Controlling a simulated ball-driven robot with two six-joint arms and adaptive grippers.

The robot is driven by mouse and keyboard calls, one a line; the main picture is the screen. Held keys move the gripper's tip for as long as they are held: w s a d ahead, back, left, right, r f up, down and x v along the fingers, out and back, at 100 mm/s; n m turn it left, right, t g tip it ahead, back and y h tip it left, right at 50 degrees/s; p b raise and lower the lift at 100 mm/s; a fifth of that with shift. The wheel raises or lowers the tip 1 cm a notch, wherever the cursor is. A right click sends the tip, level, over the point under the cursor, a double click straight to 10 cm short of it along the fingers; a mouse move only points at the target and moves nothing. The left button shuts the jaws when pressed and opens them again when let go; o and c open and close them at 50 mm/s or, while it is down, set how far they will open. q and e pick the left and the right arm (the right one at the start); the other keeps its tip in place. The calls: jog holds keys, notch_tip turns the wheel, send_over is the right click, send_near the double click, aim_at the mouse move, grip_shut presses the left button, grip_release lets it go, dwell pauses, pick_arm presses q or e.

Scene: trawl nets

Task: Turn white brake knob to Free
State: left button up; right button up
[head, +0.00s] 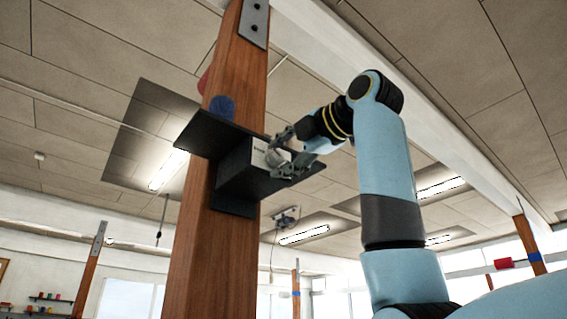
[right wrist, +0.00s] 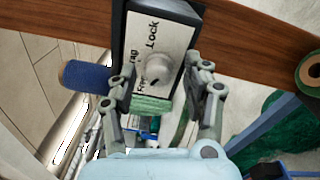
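The white knob (right wrist: 157,68) sits on a pale panel (right wrist: 168,35) lettered "Lock", with two other labels partly covered. One begins with "Fr" by the knob's lower left. A small dark mark shows near the knob's lower edge. In the head view the panel is the end of a dark box (head: 238,172) on a wooden post. My right gripper (right wrist: 155,74) is open, one finger on each side of the knob with gaps visible. It also shows at the box's right end in the head view (head: 285,153). My left gripper is not in view.
The wooden post (head: 205,250) stands behind the box, and a dark shelf plate (head: 208,134) lies over it. A blue roll (head: 222,106) is on the post above the plate. In the wrist view a tape roll (right wrist: 311,72) hangs at the right. Open air surrounds my right arm.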

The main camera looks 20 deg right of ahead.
jog(key=v, duration=1.2)
dwell(0.4)
